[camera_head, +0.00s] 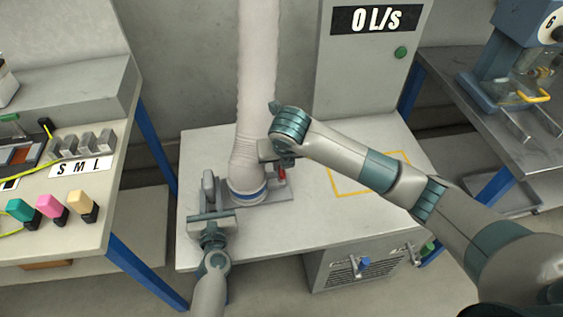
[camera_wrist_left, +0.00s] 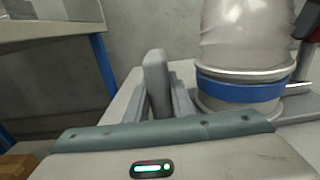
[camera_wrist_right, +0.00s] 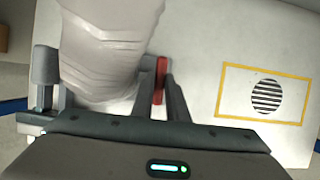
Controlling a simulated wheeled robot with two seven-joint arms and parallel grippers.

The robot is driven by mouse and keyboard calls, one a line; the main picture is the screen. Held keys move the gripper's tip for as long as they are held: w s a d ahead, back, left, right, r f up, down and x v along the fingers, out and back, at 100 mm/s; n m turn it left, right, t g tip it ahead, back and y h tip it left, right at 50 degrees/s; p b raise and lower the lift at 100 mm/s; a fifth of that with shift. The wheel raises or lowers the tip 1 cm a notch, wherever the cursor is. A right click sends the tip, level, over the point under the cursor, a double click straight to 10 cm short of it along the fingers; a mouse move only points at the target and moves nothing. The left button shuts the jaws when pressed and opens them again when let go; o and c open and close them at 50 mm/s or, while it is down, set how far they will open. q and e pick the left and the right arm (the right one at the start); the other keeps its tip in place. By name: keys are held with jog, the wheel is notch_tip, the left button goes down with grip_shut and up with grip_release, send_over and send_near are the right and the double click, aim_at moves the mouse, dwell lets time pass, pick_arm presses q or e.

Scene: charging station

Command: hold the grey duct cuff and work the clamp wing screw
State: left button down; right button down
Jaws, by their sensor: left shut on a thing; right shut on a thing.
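The pale fabric duct (camera_head: 253,110) hangs down to a grey base plate (camera_head: 262,197) on the white table. A blue band (camera_wrist_left: 240,91) rings its lower end, with thin metal rings beside it. A grey upright tab (camera_wrist_left: 157,80), apparently the cuff's grip, stands left of the duct. My left gripper (camera_head: 210,208) is shut on this tab; it also shows in the right wrist view (camera_wrist_right: 45,66). The red wing screw (camera_wrist_right: 160,82) is right of the duct. My right gripper (camera_wrist_right: 160,98) is shut on it. In the head view the red screw (camera_head: 282,175) is partly hidden.
A grey cabinet with a "0 L/s" display (camera_head: 376,19) stands behind the table. A yellow-outlined square (camera_wrist_right: 222,90) with a round vent (camera_wrist_right: 266,96) lies right of the duct. Side benches stand left and right. The table's front right is clear.

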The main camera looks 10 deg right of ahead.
dwell(0.4)
jog(key=c, duration=1.7)
grip_release()
jog(key=v, duration=1.2)
